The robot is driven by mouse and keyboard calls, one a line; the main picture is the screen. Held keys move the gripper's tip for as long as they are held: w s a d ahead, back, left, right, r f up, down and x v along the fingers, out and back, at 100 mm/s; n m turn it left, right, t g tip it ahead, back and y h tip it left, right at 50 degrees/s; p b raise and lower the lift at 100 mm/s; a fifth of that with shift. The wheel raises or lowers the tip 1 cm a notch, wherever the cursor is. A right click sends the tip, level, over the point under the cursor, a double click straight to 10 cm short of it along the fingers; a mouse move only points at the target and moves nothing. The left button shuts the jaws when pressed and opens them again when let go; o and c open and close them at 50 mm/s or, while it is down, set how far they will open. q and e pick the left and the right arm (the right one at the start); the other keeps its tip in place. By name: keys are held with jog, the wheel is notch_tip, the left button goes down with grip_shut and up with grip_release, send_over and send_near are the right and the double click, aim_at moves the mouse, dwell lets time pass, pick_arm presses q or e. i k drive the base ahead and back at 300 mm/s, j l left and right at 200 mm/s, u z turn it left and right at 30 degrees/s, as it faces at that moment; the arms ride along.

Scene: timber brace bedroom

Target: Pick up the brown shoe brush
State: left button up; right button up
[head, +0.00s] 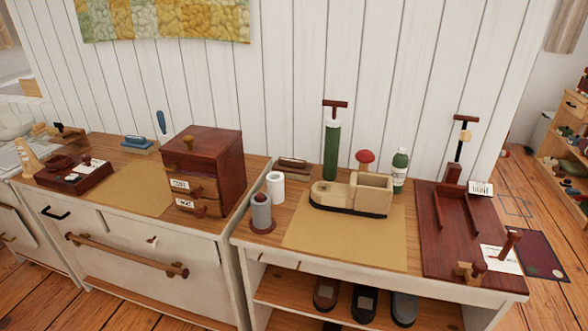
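A low brown block-shaped item (293,164), which looks like the brown shoe brush, lies at the back left of the right-hand table (345,248), close to the white plank wall. It is small in the head view, so its bristles are hard to make out. A dark red drawer box (205,165) stands to its left on the neighbouring cabinet. A white roll (275,186) stands in front of it. Neither of my grippers is in view.
A beige boat-shaped toy (350,195) sits on a tan mat. A green pump (331,145), a red mushroom-like item (365,159) and a green bottle (400,170) stand behind. A dark red board (440,250) fills the right end.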

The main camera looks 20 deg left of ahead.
aim_at(294, 168)
jog(key=i+j, duration=0.2)
jog(key=j, duration=0.15)
jog(key=i+j, duration=0.2)
jog(key=j, duration=0.15)
jog(key=i+j, duration=0.25)
jog(key=j, duration=0.1)
